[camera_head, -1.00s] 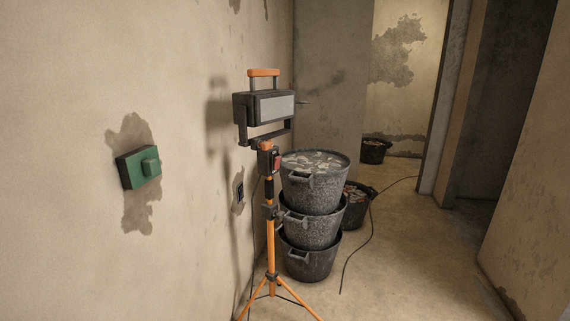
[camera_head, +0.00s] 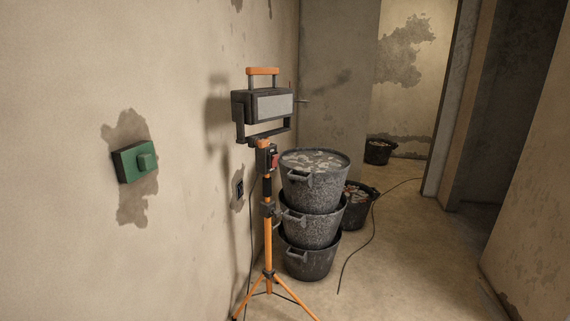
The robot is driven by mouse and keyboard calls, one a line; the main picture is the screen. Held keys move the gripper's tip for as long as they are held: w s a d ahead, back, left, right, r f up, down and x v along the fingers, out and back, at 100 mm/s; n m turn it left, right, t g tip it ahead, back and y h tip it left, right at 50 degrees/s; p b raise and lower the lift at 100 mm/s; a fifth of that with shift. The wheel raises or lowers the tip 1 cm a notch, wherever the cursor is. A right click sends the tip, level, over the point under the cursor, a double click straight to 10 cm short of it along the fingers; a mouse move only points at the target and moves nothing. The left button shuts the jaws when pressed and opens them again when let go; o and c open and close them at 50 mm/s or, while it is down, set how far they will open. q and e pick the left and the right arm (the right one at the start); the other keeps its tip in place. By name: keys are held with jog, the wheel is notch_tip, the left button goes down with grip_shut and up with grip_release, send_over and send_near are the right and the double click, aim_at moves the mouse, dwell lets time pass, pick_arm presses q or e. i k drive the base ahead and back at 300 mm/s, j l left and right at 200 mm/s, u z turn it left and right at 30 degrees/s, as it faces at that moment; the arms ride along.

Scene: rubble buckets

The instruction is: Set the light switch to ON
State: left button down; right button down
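A work light (camera_head: 263,105) with an orange handle stands on an orange tripod (camera_head: 268,240) right of the green box. A small red part (camera_head: 275,160) shows on the dark box below the lamp head; it may be a switch too, and its position is too small to tell. Neither of my grippers is in view.
Stacked grey buckets (camera_head: 308,225) of rubble stand behind the tripod. Another bucket (camera_head: 357,212) is beside them and one (camera_head: 377,152) is farther back. A dark wall socket (camera_head: 238,190) sits behind the tripod. A cable (camera_head: 372,236) crosses the floor. Floor at right (camera_head: 430,260) is clear.

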aim_at(273, 162)
jog(key=i+l, duration=0.15)
jog(key=l, duration=0.25)
jog(key=i+l, duration=0.1)
jog(key=l, duration=0.25)
jog(key=i+l, duration=0.15)
jog(key=l, duration=0.25)
jog(key=i+l+u, duration=0.1)
jog(key=l, duration=0.25)
